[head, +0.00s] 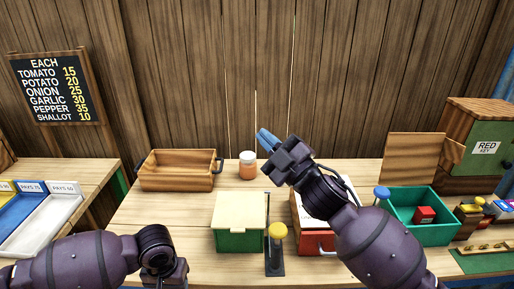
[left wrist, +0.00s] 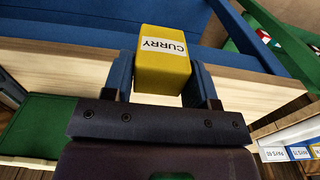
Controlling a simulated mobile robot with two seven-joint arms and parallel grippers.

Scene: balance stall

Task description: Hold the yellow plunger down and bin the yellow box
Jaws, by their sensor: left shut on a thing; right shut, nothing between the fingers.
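The yellow plunger (head: 278,231) is a yellow knob on a dark upright stand, standing up beside a green box with a cream lid (head: 240,207); the lid looks closed. My left gripper (left wrist: 162,84) is shut on the yellow box (left wrist: 163,58), labelled CURRY, in the left wrist view. In the head view my left arm is at the bottom left, and its fingers and the box are out of frame. My right gripper (head: 267,140) is shut and empty, raised above the table's back part, behind and above the plunger and apart from it.
A teal bin (head: 447,232) holds a red cube (head: 424,214), with a blue plunger (head: 381,193) beside it. A red box (head: 318,243) is partly hidden by my right arm. A wooden tray (head: 178,180) and a jar (head: 247,168) stand at the back.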

